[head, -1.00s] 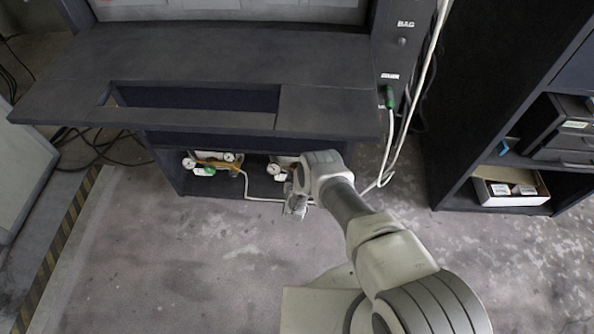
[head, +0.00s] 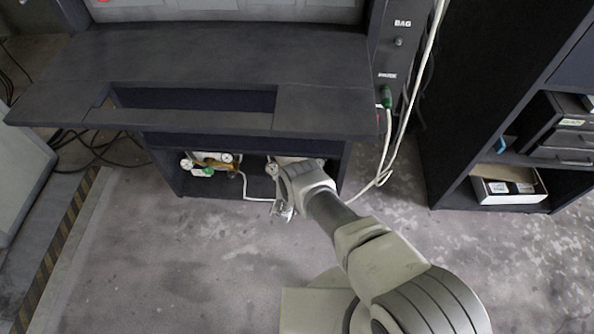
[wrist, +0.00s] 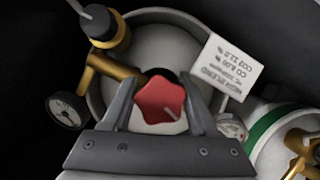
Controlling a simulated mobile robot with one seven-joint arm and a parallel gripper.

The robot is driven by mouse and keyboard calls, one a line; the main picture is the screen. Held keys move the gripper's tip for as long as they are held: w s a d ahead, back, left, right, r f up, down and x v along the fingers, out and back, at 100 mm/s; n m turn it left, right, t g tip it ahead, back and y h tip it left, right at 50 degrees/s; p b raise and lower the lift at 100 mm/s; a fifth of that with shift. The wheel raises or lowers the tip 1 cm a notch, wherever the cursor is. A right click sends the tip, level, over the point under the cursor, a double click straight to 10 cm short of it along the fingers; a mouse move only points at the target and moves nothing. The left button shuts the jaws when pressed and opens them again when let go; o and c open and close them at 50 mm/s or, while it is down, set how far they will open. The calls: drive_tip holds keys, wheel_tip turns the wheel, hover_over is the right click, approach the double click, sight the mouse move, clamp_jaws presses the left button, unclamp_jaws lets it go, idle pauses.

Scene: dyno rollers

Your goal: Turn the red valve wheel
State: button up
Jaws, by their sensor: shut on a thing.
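The red valve wheel (wrist: 161,100) shows in the wrist view as a lobed red knob on top of a pale gas cylinder (wrist: 151,44). My gripper (wrist: 160,103) is around it, with one finger on each side, shut on the wheel. In the head view my gripper (head: 282,211) is low, in front of the open shelf under the dark bench. My wrist hides the red wheel there.
A brass regulator (wrist: 121,67) with a round gauge (wrist: 65,110) is close on the left in the wrist view. A second cylinder with a green band (wrist: 268,126) and brass fitting is at right. The bench top (head: 215,60) overhangs the shelf. Floor in front is clear.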

drive_tip(key=shift+a, duration=0.1)
drive_tip(key=o, duration=1.4)
drive_tip(key=shift+c, duration=0.2)
drive_tip(key=shift+s, duration=0.1)
